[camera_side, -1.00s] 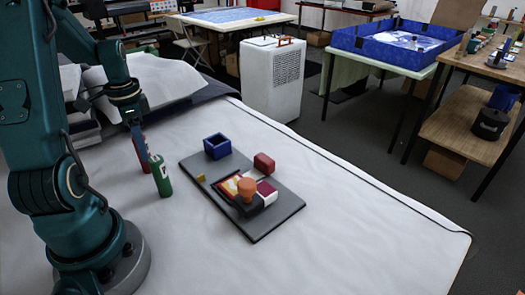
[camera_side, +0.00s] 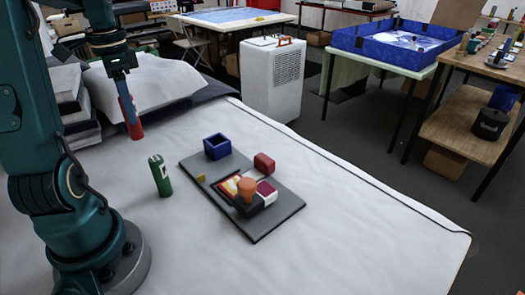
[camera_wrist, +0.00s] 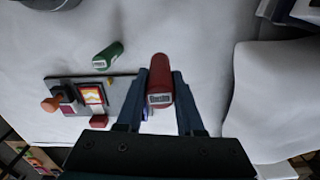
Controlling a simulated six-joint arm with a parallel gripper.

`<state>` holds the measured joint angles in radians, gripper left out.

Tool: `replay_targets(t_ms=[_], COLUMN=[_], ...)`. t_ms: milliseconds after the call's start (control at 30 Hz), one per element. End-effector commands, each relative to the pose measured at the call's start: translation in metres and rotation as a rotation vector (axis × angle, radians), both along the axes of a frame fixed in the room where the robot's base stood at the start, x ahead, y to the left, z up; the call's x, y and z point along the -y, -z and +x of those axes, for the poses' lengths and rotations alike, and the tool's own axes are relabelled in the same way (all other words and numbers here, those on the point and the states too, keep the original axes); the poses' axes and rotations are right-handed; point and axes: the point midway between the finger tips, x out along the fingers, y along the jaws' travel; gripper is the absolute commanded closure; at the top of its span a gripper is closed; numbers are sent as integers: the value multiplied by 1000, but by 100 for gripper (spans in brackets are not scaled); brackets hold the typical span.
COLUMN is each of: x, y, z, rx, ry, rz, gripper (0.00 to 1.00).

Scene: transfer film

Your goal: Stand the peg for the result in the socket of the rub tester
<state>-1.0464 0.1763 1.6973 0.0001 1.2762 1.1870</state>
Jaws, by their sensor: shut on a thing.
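My gripper (camera_side: 122,85) is shut on a red peg (camera_side: 131,120) and holds it nearly upright above the white table. In the wrist view the red peg (camera_wrist: 158,85) sits between the fingers (camera_wrist: 160,90), with a pale label whose writing I cannot read. A green peg (camera_side: 160,177) stands on the table to the right of and below my gripper in the side view. The rub tester's dark board (camera_side: 262,229) lies further right. A blue square open-topped socket (camera_side: 217,148) is at its back left corner; in the wrist view my gripper mostly hides it.
On the board are an orange-knobbed piece (camera_side: 247,187), a dark red and white block (camera_side: 267,190), a printed card (camera_side: 229,186) and a small yellow piece (camera_side: 200,178). A red block (camera_side: 264,163) sits at its back edge. The table right of the board is clear.

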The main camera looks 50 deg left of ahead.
Motion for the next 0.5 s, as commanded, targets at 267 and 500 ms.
replay_targets(t_ms=[267, 500], x=[-7, -3], y=[-25, -27], z=[34, 66], rx=[5, 8], ry=[-5, 54], rz=[8, 11], gripper=[100, 100])
